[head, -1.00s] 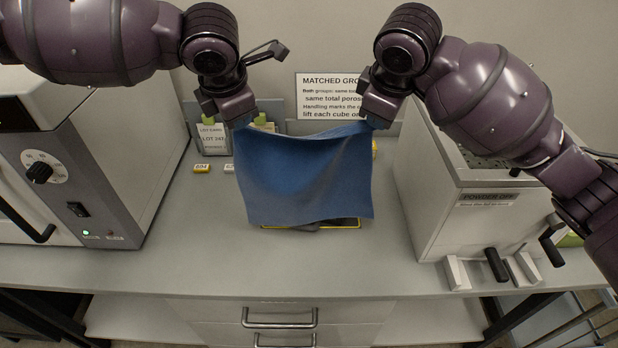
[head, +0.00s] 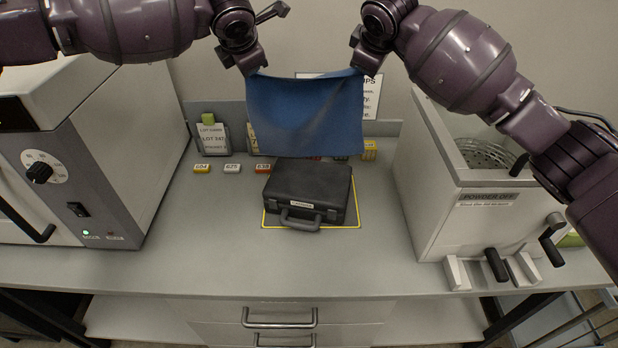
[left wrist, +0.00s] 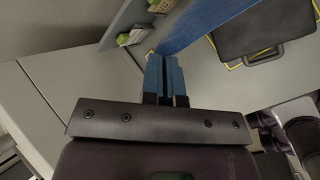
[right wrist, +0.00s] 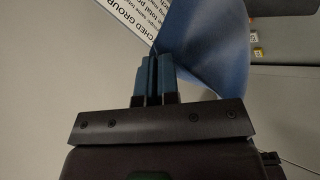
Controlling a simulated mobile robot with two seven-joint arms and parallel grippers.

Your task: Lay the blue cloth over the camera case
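The blue cloth (head: 305,115) hangs stretched between my two grippers, above and behind the camera case. My left gripper (head: 252,72) is shut on its top left corner; the blue fingers (left wrist: 166,75) also show closed in the left wrist view. My right gripper (head: 362,72) is shut on its top right corner, and its fingers (right wrist: 155,75) are closed in the right wrist view. The black camera case (head: 308,188) lies flat and uncovered on the bench, inside a yellow outline, handle toward the front. It also shows in the left wrist view (left wrist: 262,25). The cloth does not touch it.
Small numbered blocks (head: 232,168) stand in a row behind the case, some hidden by the cloth. A grey oven-like unit (head: 85,180) is at left and a sieve box (head: 465,215) at right. The bench front (head: 280,270) is clear.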

